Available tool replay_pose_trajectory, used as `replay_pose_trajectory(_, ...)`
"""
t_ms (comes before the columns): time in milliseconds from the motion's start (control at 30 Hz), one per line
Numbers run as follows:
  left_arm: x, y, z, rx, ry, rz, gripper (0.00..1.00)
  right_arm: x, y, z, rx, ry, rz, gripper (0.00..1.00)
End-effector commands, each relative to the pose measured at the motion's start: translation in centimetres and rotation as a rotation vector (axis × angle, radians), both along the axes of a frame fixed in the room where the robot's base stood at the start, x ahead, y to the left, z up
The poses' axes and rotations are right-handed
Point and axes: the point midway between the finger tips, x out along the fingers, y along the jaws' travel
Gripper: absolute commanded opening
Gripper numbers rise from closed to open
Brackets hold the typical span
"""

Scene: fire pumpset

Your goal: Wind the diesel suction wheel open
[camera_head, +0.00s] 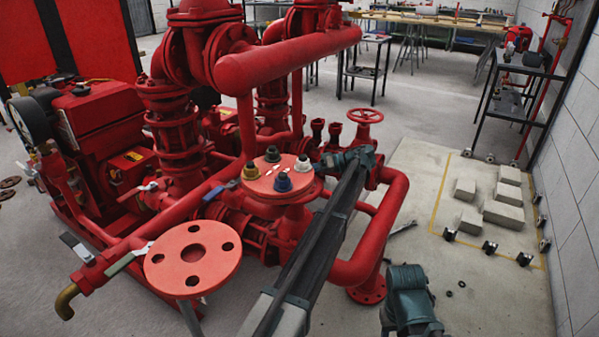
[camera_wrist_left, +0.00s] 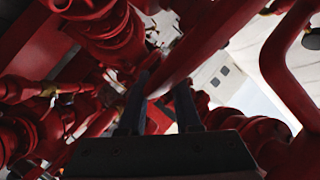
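A red handwheel (camera_head: 366,116) stands on a short stem behind the red pipes, right of centre in the head view. I cannot tell whether it is the diesel suction wheel. My left arm reaches up to just below and left of this wheel; its gripper is not clear there. In the left wrist view my left gripper (camera_wrist_left: 162,82) has two dark fingers apart, with red pipework beyond them and nothing clearly held. No handwheel can be made out in that dark view. A teal part of my right arm shows at the bottom; its gripper does not show.
A round red flange (camera_head: 165,262) and a flange with coloured caps (camera_head: 262,190) stand left of my left arm. A large bent red pipe (camera_head: 392,215) lies right of it. Grey blocks (camera_head: 503,215) rest on a pale pad at right. Open floor lies behind the pumpset.

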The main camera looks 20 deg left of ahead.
Motion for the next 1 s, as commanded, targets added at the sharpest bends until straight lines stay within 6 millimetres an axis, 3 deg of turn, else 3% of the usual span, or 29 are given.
replay_pose_trajectory(33, -0.2, 0.2, 0.0, 0.001, 0.000, 0.003, 0.40, 0.0, 0.0, 0.0, 0.000, 0.000, 0.000, 0.50)
replay_pose_trajectory(167, -0.1, 0.1, 0.0, 0.001, 0.001, 0.001, 0.61, 0.0, 0.0, 0.0, 0.000, 0.000, 0.000, 0.50)
replay_pose_trajectory(567, 0.2, -0.4, 0.2, 0.000, 0.001, -0.002, 0.61, 0.0, 0.0, 0.2, 0.000, 0.000, 0.000, 0.50)
replay_pose_trajectory(1000, 2.0, -5.8, 2.2, 0.001, 0.000, 0.001, 0.61, 0.0, -0.1, 2.2, -0.002, 0.000, -0.004, 0.50)
